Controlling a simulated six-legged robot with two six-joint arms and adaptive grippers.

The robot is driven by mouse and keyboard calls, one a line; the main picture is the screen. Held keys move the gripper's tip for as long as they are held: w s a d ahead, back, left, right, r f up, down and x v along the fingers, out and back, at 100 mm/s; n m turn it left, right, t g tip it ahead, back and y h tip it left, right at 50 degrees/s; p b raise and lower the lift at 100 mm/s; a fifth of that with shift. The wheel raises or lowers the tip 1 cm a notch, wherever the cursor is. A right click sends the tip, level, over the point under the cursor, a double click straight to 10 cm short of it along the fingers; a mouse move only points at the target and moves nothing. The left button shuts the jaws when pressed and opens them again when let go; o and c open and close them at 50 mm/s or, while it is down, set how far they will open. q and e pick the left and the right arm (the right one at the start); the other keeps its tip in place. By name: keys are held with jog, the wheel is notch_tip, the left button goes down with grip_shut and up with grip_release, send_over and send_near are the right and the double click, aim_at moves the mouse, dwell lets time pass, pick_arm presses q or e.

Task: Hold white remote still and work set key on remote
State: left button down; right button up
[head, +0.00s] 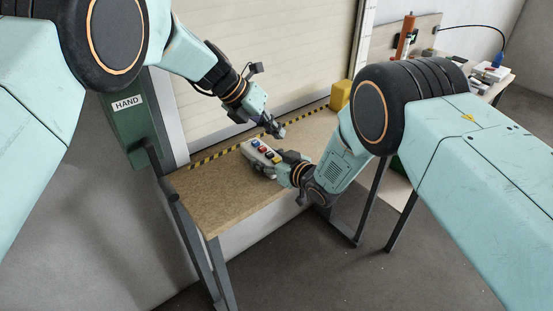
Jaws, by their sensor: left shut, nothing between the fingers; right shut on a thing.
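The white remote (250,150) lies on the wooden bench, with several coloured keys on its top, blue, red and dark ones among them. My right gripper (277,163) is shut on the remote's near right end. My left gripper (278,131) is shut and empty, above and to the right of the remote, apart from it. I cannot tell which key is the set key; the markings are too small to read. The right end of the remote is partly hidden by my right gripper.
The bench (215,212) has free room in front of the remote. Behind it are a black-yellow strip (215,155) and a pale shutter (290,50). A yellow block (340,95) stands at the back right. A green HAND box (128,125) is at left.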

aim_at(277, 161)
dwell(0.4)
jog(key=o, duration=1.4)
jog(key=shift+c, duration=0.2)
jog(key=shift+p+v, duration=1)
jog(key=shift+v, duration=0.1)
jog(key=shift+p+v, duration=1.75)
jog(key=shift+v, duration=0.75)
pick_arm(q)
notch_tip(277, 161, up, 6)
jog(key=shift+f, duration=0.25)
pick_arm(e)
jog(key=shift+a, duration=0.1)
jog(key=shift+w, duration=0.1)
